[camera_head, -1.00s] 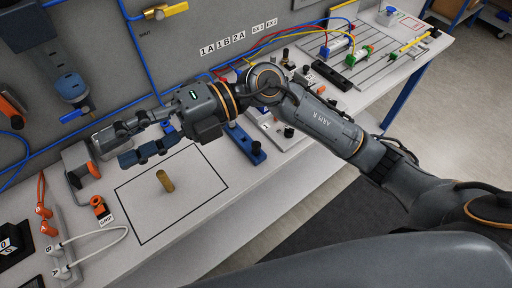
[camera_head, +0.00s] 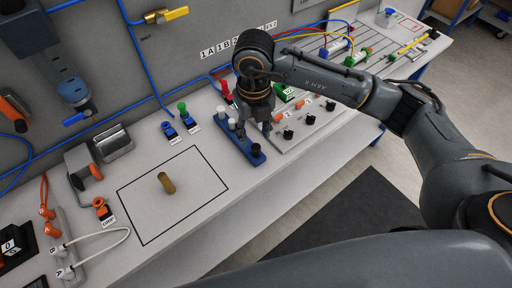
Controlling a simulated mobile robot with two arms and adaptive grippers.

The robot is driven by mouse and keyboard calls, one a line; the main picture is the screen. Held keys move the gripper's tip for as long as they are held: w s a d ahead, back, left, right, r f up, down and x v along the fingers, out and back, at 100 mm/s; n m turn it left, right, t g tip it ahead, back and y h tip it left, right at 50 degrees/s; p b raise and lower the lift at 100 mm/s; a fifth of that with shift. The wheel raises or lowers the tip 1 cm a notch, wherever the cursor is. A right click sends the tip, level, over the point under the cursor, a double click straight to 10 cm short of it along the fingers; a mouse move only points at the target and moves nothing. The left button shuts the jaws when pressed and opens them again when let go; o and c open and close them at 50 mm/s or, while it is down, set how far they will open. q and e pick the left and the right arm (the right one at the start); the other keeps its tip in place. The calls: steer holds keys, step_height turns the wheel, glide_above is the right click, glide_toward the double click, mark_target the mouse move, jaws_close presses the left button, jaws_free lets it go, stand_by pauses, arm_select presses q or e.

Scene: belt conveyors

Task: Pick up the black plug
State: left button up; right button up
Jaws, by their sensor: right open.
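A small black plug (camera_head: 256,148) stands upright at the near end of a blue strip (camera_head: 228,141) on the bench. White plugs (camera_head: 221,111) stand farther along the same strip. My right gripper (camera_head: 255,133) points down over the strip, its fingers open just above and behind the black plug. The fingers partly hide the strip's middle, and I cannot tell whether they touch anything. My left gripper is not in view.
A grey panel (camera_head: 300,135) with black knobs and orange parts lies right of the strip. Blue and green valves (camera_head: 183,110) stand behind. The bench's front edge is close.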

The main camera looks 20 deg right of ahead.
mark_target(256, 146)
steer(key=shift+f, duration=0.9)
steer(key=f+p, duration=0.1)
steer(key=f, duration=0.1)
steer(key=f+p, duration=0.1)
steer(key=f, duration=0.1)
steer(key=shift+d+f+p, duration=0.2)
steer(key=shift+f+p, duration=0.1)
steer(key=shift+f, duration=0.45)
jaws_close()
